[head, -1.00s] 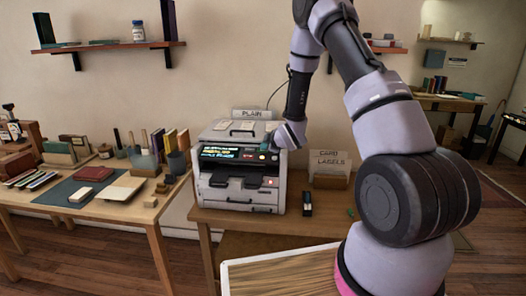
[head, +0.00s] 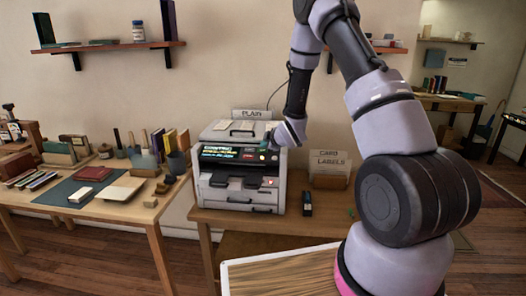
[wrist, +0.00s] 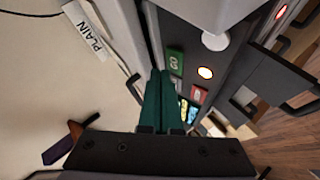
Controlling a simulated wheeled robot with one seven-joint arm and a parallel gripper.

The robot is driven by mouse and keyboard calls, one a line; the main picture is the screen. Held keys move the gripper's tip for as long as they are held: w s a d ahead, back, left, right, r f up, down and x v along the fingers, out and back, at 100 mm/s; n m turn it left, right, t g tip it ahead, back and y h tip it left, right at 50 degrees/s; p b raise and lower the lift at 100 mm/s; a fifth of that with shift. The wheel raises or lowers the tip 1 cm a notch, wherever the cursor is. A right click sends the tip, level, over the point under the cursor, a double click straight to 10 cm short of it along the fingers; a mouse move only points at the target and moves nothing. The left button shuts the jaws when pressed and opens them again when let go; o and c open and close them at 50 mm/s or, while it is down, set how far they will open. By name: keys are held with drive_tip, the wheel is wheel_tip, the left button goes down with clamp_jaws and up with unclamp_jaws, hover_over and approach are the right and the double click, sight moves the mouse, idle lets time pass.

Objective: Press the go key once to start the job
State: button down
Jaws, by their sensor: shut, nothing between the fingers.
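The grey printer (head: 236,195) stands on a wooden table, with a dark control panel and a lit display (head: 222,151). In the wrist view, the green go key (wrist: 175,62) sits on the dark panel beside a round glowing button (wrist: 205,73). My gripper (wrist: 160,72) has teal fingers that are shut together and empty. Their tips are close beside the go key, and I cannot tell whether they touch it. In the head view, my gripper (head: 267,146) is at the right end of the panel, small and partly hidden by my wrist.
A "PLAIN" sign (head: 252,114) stands behind the printer. A work table (head: 150,213) with books and tools is at the left. A shelf (head: 120,46) hangs above.

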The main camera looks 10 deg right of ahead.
drive_tip(key=shift+s+a+r, duration=0.1)
drive_tip(key=shift+s+r, duration=0.2)
drive_tip(key=shift+r, duration=0.65)
drive_tip(key=shift+s+a+r, duration=0.1)
drive_tip(key=shift+s+r, duration=0.2)
drive_tip(key=shift+r, duration=0.65)
drive_tip(key=shift+s+a+r, duration=0.1)
drive_tip(key=shift+s+r, duration=0.2)
drive_tip(key=shift+r, duration=0.65)
